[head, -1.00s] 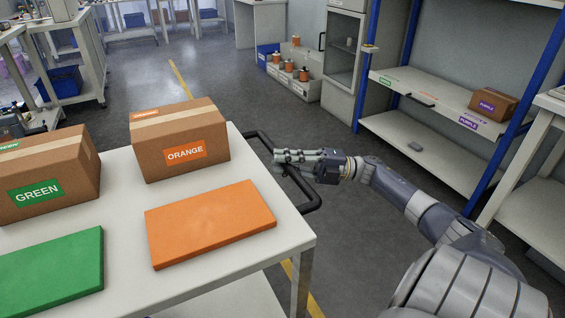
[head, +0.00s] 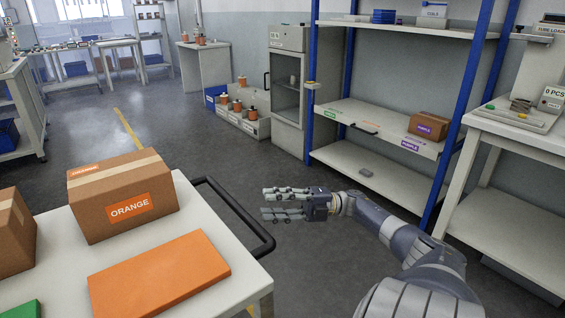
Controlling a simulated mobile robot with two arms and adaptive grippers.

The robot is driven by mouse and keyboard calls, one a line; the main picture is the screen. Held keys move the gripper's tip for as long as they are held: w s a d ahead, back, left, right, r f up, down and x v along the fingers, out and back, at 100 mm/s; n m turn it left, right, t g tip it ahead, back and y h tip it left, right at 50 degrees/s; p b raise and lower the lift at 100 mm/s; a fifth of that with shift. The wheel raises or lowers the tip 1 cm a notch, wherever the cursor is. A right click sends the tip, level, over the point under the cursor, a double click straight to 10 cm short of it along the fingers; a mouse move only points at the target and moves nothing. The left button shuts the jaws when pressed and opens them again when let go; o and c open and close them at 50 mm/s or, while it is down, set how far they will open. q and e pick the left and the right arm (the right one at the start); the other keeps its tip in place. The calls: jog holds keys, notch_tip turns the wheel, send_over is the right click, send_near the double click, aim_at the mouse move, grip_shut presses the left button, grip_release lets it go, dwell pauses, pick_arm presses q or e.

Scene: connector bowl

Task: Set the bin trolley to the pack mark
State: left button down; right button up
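The trolley (head: 238,274) has a white top and a black push handle (head: 240,215) along its right side. It stands at the lower left, and its lower part is mostly out of frame. It carries a cardboard box labelled ORANGE (head: 128,205) and a flat orange pad (head: 160,272). My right gripper (head: 266,202) is just right of the handle, over the floor. Its fingers are apart with nothing between them, and it looks clear of the handle. My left gripper is not in view. I cannot make out a pack mark.
A shelf with blue posts (head: 331,100) holds a box labelled PURPLE (head: 428,125). A bench (head: 515,140) stands at the right. A yellow floor line (head: 126,128) runs beyond the trolley. Grey floor (head: 215,150) is clear between trolley and shelf.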

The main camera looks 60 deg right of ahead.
jog(key=shift+v, duration=1.4)
